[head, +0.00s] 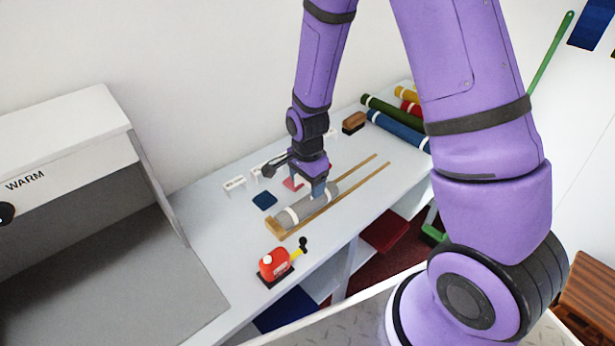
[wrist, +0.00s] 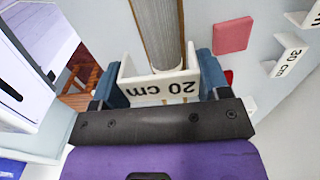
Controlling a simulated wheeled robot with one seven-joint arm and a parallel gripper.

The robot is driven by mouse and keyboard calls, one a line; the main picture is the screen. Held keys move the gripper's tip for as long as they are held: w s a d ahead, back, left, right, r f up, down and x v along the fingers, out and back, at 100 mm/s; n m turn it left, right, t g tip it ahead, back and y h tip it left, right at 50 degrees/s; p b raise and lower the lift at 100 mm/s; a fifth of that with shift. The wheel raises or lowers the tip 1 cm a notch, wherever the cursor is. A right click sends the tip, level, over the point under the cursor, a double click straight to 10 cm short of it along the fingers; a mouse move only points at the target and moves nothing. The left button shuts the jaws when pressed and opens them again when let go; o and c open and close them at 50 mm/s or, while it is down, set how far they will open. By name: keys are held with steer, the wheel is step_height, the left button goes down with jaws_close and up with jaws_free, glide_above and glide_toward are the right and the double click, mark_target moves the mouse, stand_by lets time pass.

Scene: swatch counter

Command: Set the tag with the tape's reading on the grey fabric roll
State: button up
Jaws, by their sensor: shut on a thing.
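My gripper (head: 319,188) is over the counter at the far end of the grey fabric roll (head: 294,214). In the wrist view its blue fingers (wrist: 160,82) are shut on the white tag marked "20 cm" (wrist: 158,91), one finger at each end. The grey roll (wrist: 157,30) runs up the picture from behind the tag; I cannot tell whether tag and roll touch. The roll lies between wooden rails (head: 345,202). A red tape measure (head: 273,264) with a yellow tape stands near the front edge; its reading is too small to make out.
A white "30 cm" tag (wrist: 288,63) and another tag (head: 235,183) stand near the wall. A blue swatch (head: 264,200) and a pink swatch (wrist: 233,35) lie beside the roll. Coloured rolls (head: 397,128) and a brush (head: 354,122) are at the back; a WARM cabinet (head: 70,160) is at left.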

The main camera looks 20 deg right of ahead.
mark_target(307, 199)
steer(key=shift+f, duration=3.35)
steer(key=o, duration=1)
step_height(307, 199, up, 11)
steer(key=shift+f, duration=0.1)
